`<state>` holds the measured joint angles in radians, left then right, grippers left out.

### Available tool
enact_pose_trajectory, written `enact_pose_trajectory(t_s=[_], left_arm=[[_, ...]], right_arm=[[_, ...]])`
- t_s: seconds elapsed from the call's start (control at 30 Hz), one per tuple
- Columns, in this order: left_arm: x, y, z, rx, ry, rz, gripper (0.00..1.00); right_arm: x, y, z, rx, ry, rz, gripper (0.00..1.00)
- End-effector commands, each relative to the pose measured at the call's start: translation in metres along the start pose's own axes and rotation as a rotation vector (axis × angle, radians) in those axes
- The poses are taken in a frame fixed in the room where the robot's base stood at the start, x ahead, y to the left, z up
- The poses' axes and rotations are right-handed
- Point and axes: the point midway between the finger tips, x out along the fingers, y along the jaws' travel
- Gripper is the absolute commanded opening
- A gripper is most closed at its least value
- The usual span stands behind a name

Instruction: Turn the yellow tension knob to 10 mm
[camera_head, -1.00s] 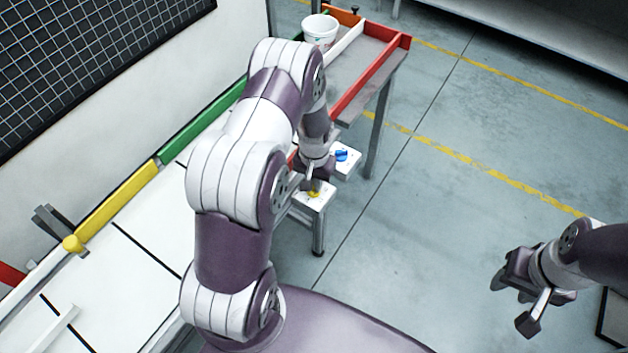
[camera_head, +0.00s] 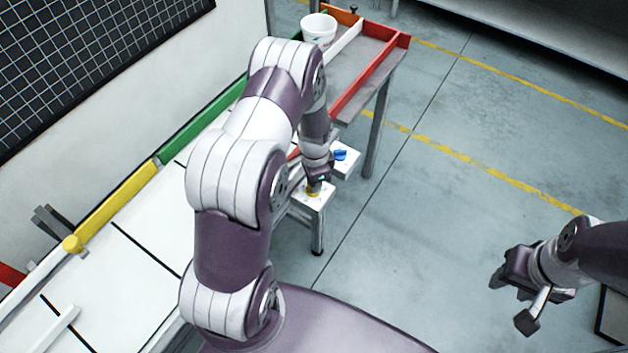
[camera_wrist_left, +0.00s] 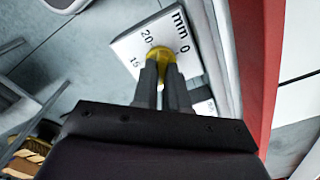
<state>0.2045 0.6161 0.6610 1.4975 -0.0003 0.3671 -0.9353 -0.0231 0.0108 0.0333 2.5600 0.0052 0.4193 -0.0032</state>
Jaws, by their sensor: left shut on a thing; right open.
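The yellow tension knob (camera_head: 313,194) sits on a white plate (camera_head: 314,203) on a small post beside the bench. In the left wrist view the knob (camera_wrist_left: 161,54) is between the fingertips of my left gripper (camera_wrist_left: 162,66), which is shut on it. The plate (camera_wrist_left: 130,45) there shows "mm", 0, 15 and 20; the rest of the scale is hidden behind the gripper. The knob's pointer cannot be made out. In the head view my left gripper (camera_head: 315,185) points down onto the knob. My right gripper (camera_head: 513,295) is open and empty, over the floor at right.
A blue knob (camera_head: 340,155) on a second white plate (camera_head: 347,163) is just behind the yellow one. A red-railed table (camera_head: 372,75) with a white cup (camera_head: 318,31) stands farther back. A bench with green (camera_head: 200,122) and yellow (camera_head: 118,205) rails runs along the left.

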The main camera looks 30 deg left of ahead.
Motion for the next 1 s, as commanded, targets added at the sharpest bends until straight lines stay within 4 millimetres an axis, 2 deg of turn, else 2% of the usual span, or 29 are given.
enact_pose_trajectory(t_s=[0.3, 0.77, 0.8, 0.87, 0.9, 1.0], left_arm=[[0.0, 0.0001, -0.0008, 0.09, 0.002, -0.002, 0.0], [0.0001, 0.0003, -0.0007, 0.103, 0.001, -0.001, 0.0], [0.0001, 0.0003, -0.0008, 0.103, 0.001, -0.001, 0.16], [0.0002, 0.0004, -0.0006, 0.103, 0.001, -0.001, 0.35], [0.0002, 0.0004, -0.0006, 0.103, 0.001, -0.001, 0.38], [0.0001, 0.0004, -0.0004, 0.103, 0.001, -0.001, 0.38]], right_arm=[[-0.0002, 0.0, 0.0, 0.0, 0.0, 0.0, 0.43], [-0.0001, 0.0, 0.0, 0.0, 0.0, 0.0, 0.43], [-0.0002, 0.0, 0.0, 0.0, 0.0, 0.0, 0.43], [-0.0002, 0.0, 0.0, 0.0, 0.0, 0.0, 0.43], [-0.0002, 0.0, 0.0, 0.0, 0.0, 0.0, 0.43], [-0.0002, 0.0, 0.0, 0.0, 0.0, 0.0, 0.43]])
